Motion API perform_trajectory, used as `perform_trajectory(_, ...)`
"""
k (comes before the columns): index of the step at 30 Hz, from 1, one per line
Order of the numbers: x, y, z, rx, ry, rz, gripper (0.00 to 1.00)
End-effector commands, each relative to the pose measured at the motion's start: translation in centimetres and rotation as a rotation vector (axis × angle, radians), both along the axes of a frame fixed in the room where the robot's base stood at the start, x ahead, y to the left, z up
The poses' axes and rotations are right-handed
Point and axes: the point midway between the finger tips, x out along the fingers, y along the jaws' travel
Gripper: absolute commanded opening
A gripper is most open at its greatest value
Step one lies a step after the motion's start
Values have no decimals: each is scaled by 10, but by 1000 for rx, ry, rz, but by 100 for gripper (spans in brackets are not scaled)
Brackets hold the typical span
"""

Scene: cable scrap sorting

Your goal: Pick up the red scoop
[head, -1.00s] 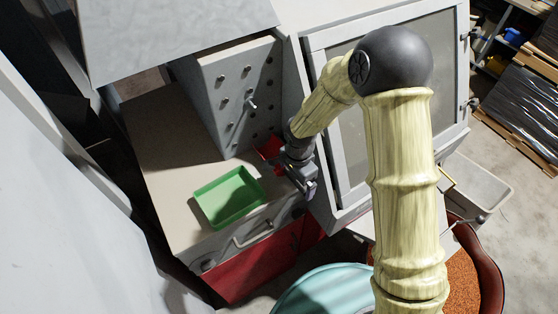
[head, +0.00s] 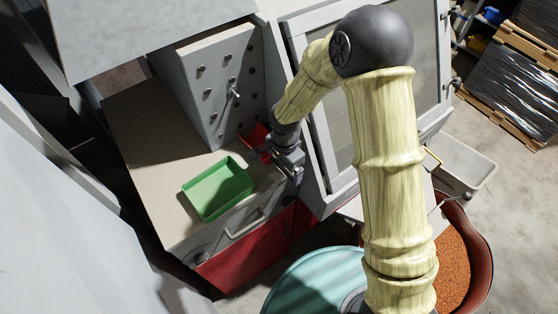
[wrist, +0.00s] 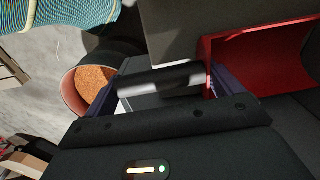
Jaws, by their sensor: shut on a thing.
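The red scoop (head: 255,136) is by the right end of the bench, below the pegboard, partly hidden by my gripper (head: 286,162). In the wrist view the scoop's red open pan (wrist: 262,62) is at the upper right, with its dark round handle (wrist: 160,79) running left from it. My gripper (wrist: 163,88) has one finger at each end of this handle and is shut on it. Whether the scoop touches the bench top is not clear.
A green tray (head: 218,188) sits on the bench (head: 150,150), left of the scoop. A grey pegboard (head: 215,85) stands behind, and a framed cabinet window (head: 425,70) is close on the right. A bin of orange granules (head: 453,255) stands on the floor.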

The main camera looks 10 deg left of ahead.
Motion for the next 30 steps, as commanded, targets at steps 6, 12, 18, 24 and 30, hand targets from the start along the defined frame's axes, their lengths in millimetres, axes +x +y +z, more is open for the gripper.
perform_trajectory(6,-2,1,11,4,-5,0,55)
perform_trajectory(12,-2,1,42,4,-7,-1,55)
perform_trajectory(18,-11,0,66,1,-1,4,55)
perform_trajectory(24,-51,-3,65,1,-2,4,55)
perform_trajectory(30,-101,-7,64,2,-4,6,55)
